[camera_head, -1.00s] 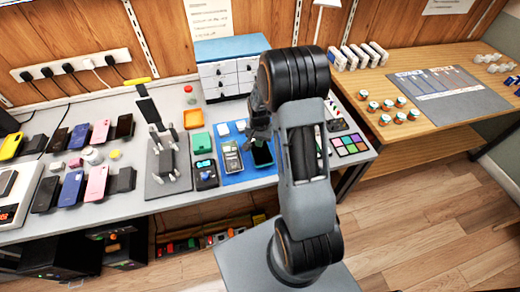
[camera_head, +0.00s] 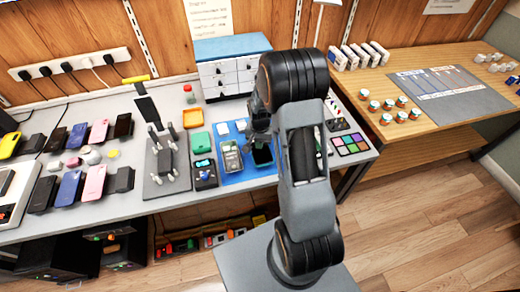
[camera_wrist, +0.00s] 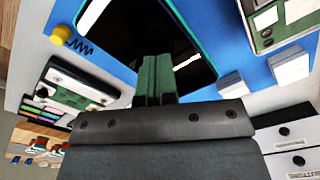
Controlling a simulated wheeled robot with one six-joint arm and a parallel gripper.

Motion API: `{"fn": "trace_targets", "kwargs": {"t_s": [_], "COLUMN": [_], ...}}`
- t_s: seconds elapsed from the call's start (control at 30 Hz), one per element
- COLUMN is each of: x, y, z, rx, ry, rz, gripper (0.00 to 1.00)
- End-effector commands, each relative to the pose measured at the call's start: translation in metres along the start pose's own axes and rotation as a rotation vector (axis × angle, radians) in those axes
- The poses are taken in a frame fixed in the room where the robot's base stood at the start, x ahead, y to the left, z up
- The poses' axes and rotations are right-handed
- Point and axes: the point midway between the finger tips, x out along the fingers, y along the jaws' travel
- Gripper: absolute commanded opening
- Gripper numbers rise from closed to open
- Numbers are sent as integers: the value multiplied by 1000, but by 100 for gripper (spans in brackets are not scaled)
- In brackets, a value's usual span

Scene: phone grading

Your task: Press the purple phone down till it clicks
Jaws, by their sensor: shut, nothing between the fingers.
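A phone with a dark, glossy face and a teal-green edge (camera_head: 263,157) lies on the blue mat (camera_head: 236,178). I see no clearly purple phone; a blue-violet one (camera_head: 70,188) stands in the rack row at left. My gripper (camera_head: 257,141) is over the far part of the teal-edged phone and partly hides it. In the wrist view my shut, empty fingers (camera_wrist: 156,66) point at that phone's dark face (camera_wrist: 150,28), over its near edge. I cannot tell whether the tips touch it.
A grey device (camera_head: 231,158) lies left of the phone on the mat. A grey fixture with posts (camera_head: 168,165) stands further left. A drawer cabinet (camera_head: 232,72) is behind. White blocks (camera_wrist: 290,64) sit near the phone.

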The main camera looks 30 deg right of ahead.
Motion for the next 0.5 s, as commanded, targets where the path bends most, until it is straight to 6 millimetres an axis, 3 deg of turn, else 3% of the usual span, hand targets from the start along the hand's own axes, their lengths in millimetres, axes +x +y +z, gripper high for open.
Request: {"fn": "trace_targets", "kwargs": {"t_s": [0.5], "x": [10], "y": [0], "z": [0], "rx": [0], "ry": [0], "rz": [0], "gripper": [0]}}
